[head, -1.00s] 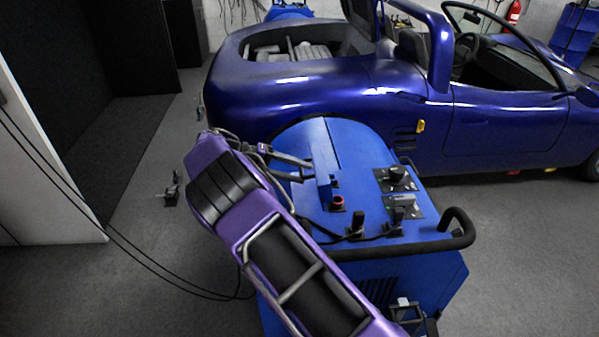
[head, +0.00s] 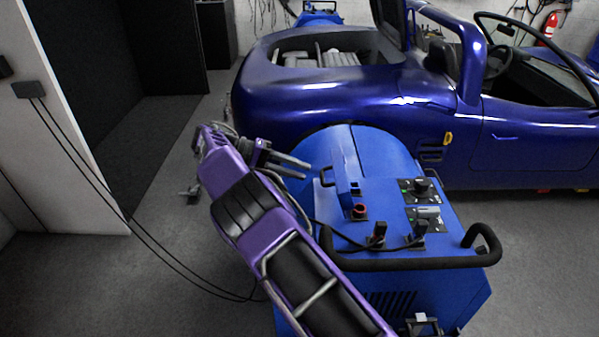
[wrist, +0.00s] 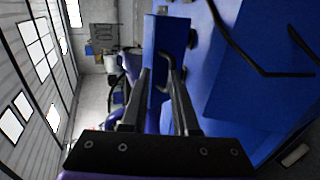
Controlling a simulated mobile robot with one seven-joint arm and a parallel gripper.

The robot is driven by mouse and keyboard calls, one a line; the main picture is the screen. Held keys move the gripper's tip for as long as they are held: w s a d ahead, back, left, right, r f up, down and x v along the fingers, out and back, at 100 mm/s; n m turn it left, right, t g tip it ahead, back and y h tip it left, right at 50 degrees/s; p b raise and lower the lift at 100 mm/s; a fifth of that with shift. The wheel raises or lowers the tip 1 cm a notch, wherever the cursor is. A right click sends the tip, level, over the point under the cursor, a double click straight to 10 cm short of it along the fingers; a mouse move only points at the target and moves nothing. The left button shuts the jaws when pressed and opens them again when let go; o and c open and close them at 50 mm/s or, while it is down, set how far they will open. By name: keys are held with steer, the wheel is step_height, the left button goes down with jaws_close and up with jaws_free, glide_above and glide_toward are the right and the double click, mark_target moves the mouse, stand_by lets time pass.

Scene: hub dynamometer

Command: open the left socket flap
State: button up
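A blue upright housing (head: 347,174) stands on top of the blue dynamometer (head: 378,150). A dark bar handle (head: 325,176) is on its left side. In the wrist view the blue face (wrist: 165,38) carries this handle (wrist: 166,74), near my fingertips. I cannot tell for certain whether this is the left socket flap. My gripper (head: 308,169) is left of the housing with a small gap to the handle in the head view. Its two fingers are apart (wrist: 158,72) and nothing is visibly held.
A black rail (head: 400,263) runs along the front. A blue car (head: 330,95) stands close behind. Black cables (head: 150,245) hang at left.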

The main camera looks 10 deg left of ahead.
steer(key=f+t+h+b, duration=0.1)
steer(key=s+f+n+t+h, duration=0.1)
steer(key=f, duration=0.1)
steer(key=s+f+n+t+h+b, duration=0.1)
steer(key=f, duration=0.1)
steer(key=shift+s+a+t+b, duration=0.1)
steer(key=shift+s+t+b, duration=0.2)
steer(key=shift+t, duration=0.1)
jaws_close()
steer(key=s+a+f+n+t+y+b, duration=0.4)
steer(key=f+n+t, duration=0.3)
steer(key=n+t, duration=0.5)
steer(key=shift+y, duration=0.6)
steer(key=shift+s+d+r+p+x, duration=0.1)
steer(key=shift+s+d+r+x, duration=0.15)
steer(key=shift+x, duration=1.75)
steer(key=shift+s+d+r+p+x, duration=0.15)
steer(key=shift+s+d+x, duration=0.2)
steer(key=shift+x, duration=1.65)
steer(key=shift+s+d+r+p+x, duration=0.1)
steer(key=shift+s+d+r+x, duration=0.2)
steer(key=shift+x, duration=1.7)
steer(key=shift+w+f, duration=0.1)
